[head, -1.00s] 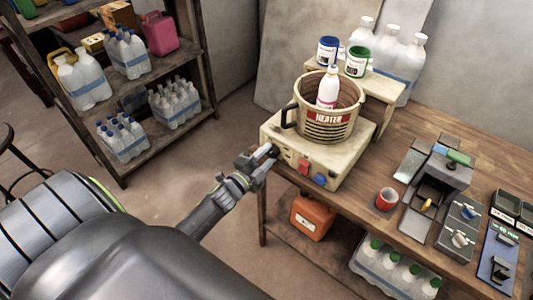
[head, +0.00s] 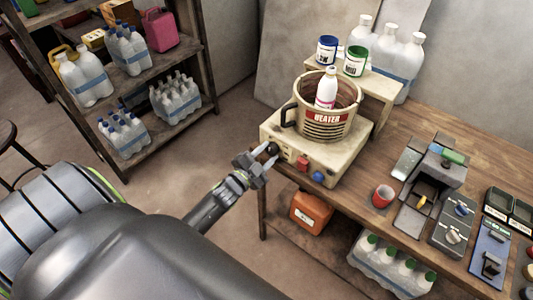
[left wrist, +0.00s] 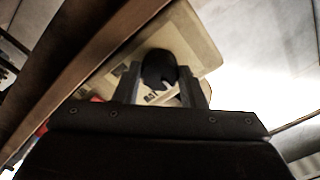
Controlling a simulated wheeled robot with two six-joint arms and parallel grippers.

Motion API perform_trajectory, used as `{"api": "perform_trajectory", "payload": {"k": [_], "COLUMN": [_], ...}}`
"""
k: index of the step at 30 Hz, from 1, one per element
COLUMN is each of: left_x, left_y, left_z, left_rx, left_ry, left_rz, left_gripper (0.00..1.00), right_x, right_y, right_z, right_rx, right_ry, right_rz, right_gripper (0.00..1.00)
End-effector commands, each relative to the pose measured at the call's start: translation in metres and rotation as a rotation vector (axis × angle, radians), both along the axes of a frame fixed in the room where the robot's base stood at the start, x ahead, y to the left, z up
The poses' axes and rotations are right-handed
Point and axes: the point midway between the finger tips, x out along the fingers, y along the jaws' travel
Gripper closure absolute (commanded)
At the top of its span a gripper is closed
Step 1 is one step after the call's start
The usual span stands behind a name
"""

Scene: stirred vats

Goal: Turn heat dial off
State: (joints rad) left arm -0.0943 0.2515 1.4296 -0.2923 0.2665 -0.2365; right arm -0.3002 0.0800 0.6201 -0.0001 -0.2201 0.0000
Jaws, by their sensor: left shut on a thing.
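The heater (head: 328,118) is a beige ribbed pot with a red label, set on a cream base box (head: 345,165). A white bottle (head: 326,88) stands in the pot. The dark dial (head: 272,149) is on the left part of the box's front, and it also shows in the left wrist view (left wrist: 158,68). My left gripper (head: 262,163) is at this dial, one finger on each side, shut on it. In the left wrist view the gripper (left wrist: 158,88) hides the dial's lower part. The dial's pointer setting is not readable. My right gripper is out of view.
A red switch (head: 302,163) and a blue knob (head: 319,177) sit right of the dial. A red cup (head: 382,196) and grey devices stand farther right on the wooden bench (head: 345,205). An orange can (head: 311,212) is below. The floor left of the bench is clear.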

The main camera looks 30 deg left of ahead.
Motion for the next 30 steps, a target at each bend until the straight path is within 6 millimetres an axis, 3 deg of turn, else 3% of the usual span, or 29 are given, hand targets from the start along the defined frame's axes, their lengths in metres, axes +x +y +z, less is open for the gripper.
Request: {"api": "perform_trajectory", "payload": {"k": [7,8,13,23,30], "left_x": [-0.001,-0.001,0.000,-0.003,-0.036], "left_y": [0.000,0.000,0.000,0.000,0.003], "left_z": [-0.001,-0.001,-0.001,-0.001,-0.003], "left_rx": [-0.005,-0.005,-0.003,-0.001,-0.001], "left_ry": [0.003,0.003,0.002,0.001,0.004], "left_rz": [0.001,0.001,0.001,0.001,0.001], "left_gripper": [0.86,0.62,0.41,0.41,0.41], "right_x": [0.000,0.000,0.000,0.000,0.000], "right_y": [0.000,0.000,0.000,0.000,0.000], "right_z": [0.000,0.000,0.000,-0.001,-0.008], "right_rx": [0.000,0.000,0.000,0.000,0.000], "right_ry": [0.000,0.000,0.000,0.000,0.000], "right_rz": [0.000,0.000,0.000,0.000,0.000], "right_gripper": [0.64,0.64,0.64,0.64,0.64]}}
